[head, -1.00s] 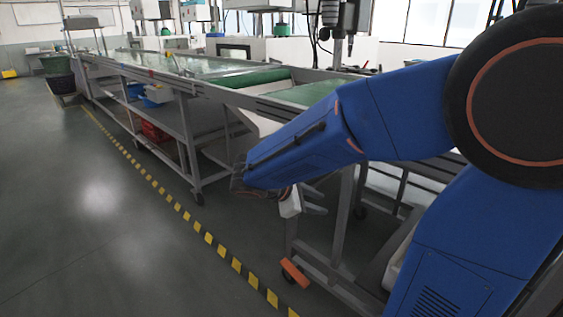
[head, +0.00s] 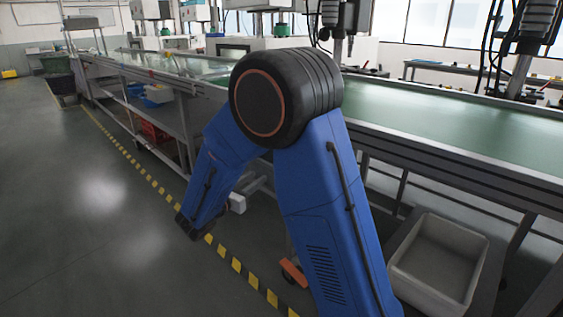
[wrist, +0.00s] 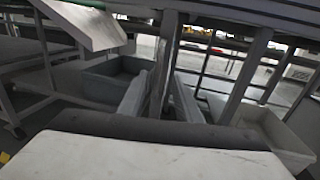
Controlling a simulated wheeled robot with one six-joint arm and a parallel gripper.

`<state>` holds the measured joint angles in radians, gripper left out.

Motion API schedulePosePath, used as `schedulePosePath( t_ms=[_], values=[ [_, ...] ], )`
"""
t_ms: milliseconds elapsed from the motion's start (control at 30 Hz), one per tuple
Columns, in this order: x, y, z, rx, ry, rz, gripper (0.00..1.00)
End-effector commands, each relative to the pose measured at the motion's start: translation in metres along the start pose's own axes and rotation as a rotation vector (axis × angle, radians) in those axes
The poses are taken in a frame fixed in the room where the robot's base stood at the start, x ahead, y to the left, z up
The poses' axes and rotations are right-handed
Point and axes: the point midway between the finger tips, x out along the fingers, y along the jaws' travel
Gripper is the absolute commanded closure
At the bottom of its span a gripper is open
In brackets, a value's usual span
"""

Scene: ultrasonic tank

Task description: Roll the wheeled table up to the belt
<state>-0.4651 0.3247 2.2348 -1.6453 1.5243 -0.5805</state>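The green belt (head: 455,115) runs across the right of the head view on a grey metal frame. A long grey table with shelves and small wheels (head: 145,75) stands at the left, in line with the belt; my arm hides where the two meet. I cannot tell for sure that this is the wheeled table of the task. My gripper is mostly behind my blue arm in the head view. In the wrist view my gripper (wrist: 158,100) has its two pale fingers apart. A grey upright post (wrist: 164,62) shows between them; I cannot tell whether they touch it.
A pale bin (head: 440,262) sits low under the belt. An orange piece (head: 293,272) is near the floor. The wrist view shows a grey bin (wrist: 100,80) at left and a pale bin (wrist: 275,135) at right. Open floor (head: 80,200) lies left of the yellow-black line.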

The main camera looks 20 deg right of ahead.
Motion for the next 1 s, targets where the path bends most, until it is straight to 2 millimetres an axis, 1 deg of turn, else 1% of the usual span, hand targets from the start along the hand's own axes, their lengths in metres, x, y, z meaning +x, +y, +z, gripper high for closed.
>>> schedulePosePath(
  t_ms=[167,800,1000],
  values=[
    [0.023,-0.002,0.0,0.001,0.002,-0.004,0.69],
    [0.132,-0.002,0.0,0.002,0.002,-0.005,0.69],
    [0.157,-0.002,-0.001,0.002,0.002,-0.005,0.69]
  ],
)
